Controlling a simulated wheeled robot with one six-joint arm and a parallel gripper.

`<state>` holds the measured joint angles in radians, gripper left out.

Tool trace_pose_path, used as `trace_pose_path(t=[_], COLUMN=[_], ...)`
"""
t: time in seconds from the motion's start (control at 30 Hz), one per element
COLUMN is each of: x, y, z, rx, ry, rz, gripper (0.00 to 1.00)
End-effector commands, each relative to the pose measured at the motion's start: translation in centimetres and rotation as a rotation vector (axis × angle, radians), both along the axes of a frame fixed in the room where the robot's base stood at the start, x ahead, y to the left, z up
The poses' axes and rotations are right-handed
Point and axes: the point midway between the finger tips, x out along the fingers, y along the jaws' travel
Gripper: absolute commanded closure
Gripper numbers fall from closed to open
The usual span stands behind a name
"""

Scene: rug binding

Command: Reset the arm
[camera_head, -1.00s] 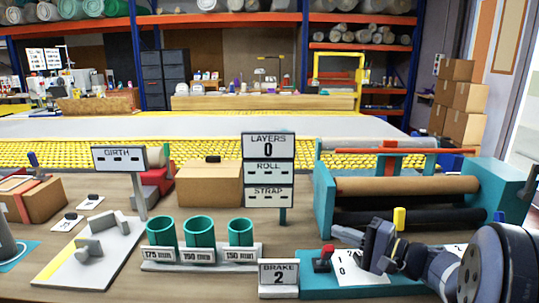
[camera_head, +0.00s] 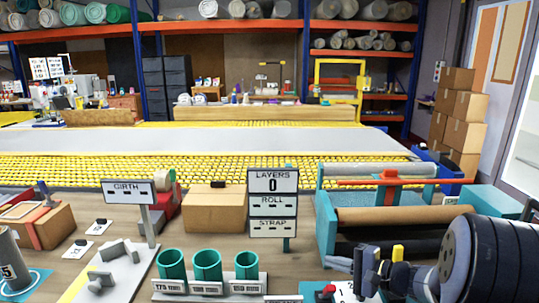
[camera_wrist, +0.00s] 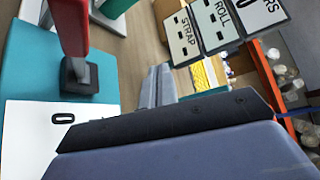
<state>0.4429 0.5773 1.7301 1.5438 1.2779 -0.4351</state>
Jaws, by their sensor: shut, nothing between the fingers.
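My gripper (camera_head: 364,268) is at the lower right in the head view, low over the teal brake plate, with my arm reaching in from the right edge. In the wrist view my gripper's fingers (camera_wrist: 155,86) are together, with nothing between them. A red lever on a black foot (camera_wrist: 80,70) stands on the teal plate (camera_wrist: 25,75) beside the fingers. A white card marked 0 (camera_wrist: 30,130) lies by it. The fingers look apart from the lever.
The sign reading LAYERS 0, ROLL, STRAP (camera_head: 272,205) stands left of my gripper. Behind are the teal-ended roller machine (camera_head: 410,217) and a cardboard box (camera_head: 214,208). Teal cups (camera_head: 207,266) stand at the front. The GIRTH sign (camera_head: 128,192) stands further left.

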Motion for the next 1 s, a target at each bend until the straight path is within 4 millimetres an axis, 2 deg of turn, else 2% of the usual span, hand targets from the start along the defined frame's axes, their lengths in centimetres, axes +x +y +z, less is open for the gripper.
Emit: trace_pose_path(t=[0.03, 0.5, 1.0], x=[0.1, 1.1, 1.3], y=[0.0, 0.0, 0.0], z=[0.5, -0.3, -0.8], rx=[0.001, 0.001, 0.001], ry=[0.016, 0.148, 0.170], rz=[0.001, 0.001, 0.001], gripper=[1.00, 1.00, 1.00])
